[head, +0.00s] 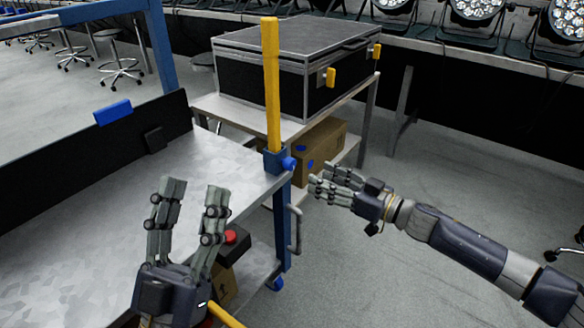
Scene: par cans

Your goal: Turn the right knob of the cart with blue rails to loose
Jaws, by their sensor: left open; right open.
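The cart with blue rails has a grey metal top (95,235) and a blue corner leg (281,225). A yellow post (271,85) stands upright in a blue collar at its far right corner. A small round blue knob (289,164) sticks out from the right side of that collar. Its turn position cannot be told. My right gripper (319,178) is open and empty, just right of the knob, fingertips pointing at it with a small gap. My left gripper (189,186) is open and empty over the cart's near right part, fingers pointing away from me.
A black case (260,80) with yellow latches stands on a second cart behind, with a cardboard box (317,147) below. A grey handle (295,228) sits below the knob. A red-topped item (231,237) shows beside my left gripper. Grey floor (440,165) is free at right.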

